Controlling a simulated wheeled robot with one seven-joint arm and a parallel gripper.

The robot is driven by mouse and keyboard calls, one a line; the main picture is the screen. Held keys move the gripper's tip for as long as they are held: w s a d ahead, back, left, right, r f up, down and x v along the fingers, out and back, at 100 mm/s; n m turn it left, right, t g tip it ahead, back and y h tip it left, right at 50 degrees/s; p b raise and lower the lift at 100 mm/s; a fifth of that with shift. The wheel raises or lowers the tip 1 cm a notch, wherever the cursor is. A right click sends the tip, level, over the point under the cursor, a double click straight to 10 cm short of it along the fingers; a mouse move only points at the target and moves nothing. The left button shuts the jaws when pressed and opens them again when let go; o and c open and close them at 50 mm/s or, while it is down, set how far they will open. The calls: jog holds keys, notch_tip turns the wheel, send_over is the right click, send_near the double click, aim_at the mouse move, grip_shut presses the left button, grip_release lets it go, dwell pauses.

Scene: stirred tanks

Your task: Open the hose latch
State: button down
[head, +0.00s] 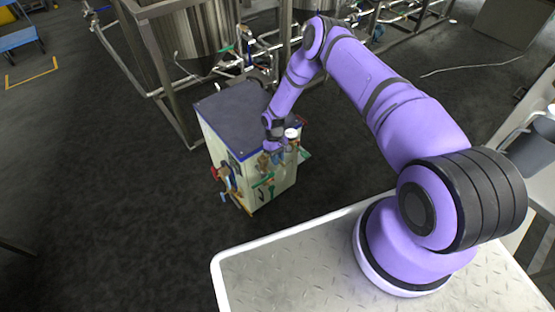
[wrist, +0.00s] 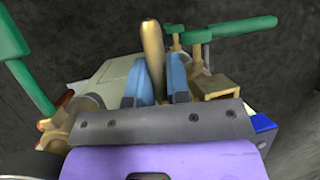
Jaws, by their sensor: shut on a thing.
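My gripper (head: 272,158) is at the front side of a pale cabinet (head: 228,158) with a dark top. In the wrist view its two blue fingers (wrist: 157,70) are shut on a rounded brass-coloured lever (wrist: 151,42), which looks like the hose latch. The lever's tip sticks out beyond the fingers, and its lower part is hidden behind the gripper. A brass fitting (wrist: 213,86) sits just right of the fingers. In the head view the latch is too small and covered to make out.
Green handles flank the fingers, one at left (wrist: 28,78) and one at right (wrist: 232,27). Hoses and red and blue fittings (head: 224,183) hang on the cabinet's left side. Steel tanks (head: 190,35) and pipes stand behind. The dark floor (head: 110,220) at left is clear.

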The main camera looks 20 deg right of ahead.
dwell(0.4)
jog(key=c, duration=1.4)
grip_release()
jog(key=v, duration=1)
jog(key=shift+w+r, duration=0.25)
jog(key=shift+r, duration=0.1)
